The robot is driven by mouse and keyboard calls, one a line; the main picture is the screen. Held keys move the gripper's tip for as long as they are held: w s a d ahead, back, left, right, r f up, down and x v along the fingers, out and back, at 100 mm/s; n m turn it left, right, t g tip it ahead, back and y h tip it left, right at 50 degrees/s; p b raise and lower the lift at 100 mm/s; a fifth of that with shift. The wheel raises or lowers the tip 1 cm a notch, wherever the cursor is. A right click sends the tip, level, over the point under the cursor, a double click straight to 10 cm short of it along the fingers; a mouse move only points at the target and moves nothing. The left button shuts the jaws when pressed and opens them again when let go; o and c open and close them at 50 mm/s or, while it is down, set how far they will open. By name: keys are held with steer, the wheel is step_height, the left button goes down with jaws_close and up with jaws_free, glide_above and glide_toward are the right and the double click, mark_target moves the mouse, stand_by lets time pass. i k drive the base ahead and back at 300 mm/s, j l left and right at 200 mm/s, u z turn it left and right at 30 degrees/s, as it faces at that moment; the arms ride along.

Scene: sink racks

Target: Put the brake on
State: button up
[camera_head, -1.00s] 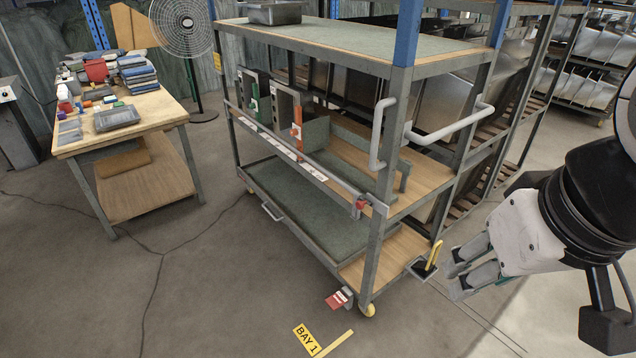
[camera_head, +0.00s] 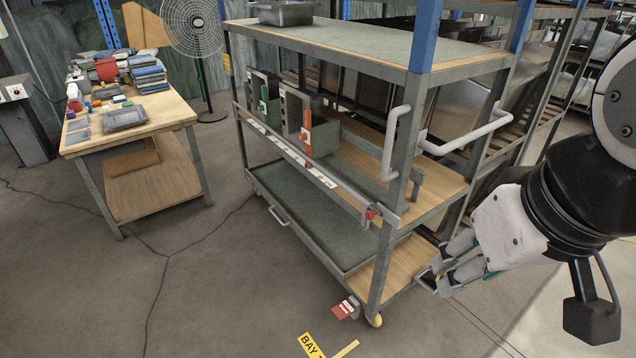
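The cart (camera_head: 385,240) is a grey-framed, multi-shelf rack on casters. A red pedal-like tab (camera_head: 344,310) with a white label sits low at its front corner, beside a yellow caster (camera_head: 375,320). My gripper (camera_head: 437,275) is low at the cart's right end, near the lower shelf's edge. Its two fingers are apart, so it looks open. A dark plate (camera_head: 425,279) shows just left of the fingertips. The yellow-handled lever on that plate is hidden behind my gripper. I cannot tell whether the fingers touch it.
A white push handle (camera_head: 465,145) and an upright handle (camera_head: 391,145) stick out above my gripper. A wooden table (camera_head: 150,130) with trays and boxes stands at left. A yellow BAY sign (camera_head: 311,346) is on the floor.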

mark_target(343, 309)
steer(key=i+j, duration=0.1)
steer(key=i, duration=0.2)
steer(key=i+j, duration=0.1)
steer(key=i, duration=0.2)
steer(key=k+j+z, duration=0.25)
steer(key=j, duration=0.25)
steer(key=k+j+z, duration=0.25)
steer(key=k+j, duration=0.1)
steer(key=j, duration=0.1)
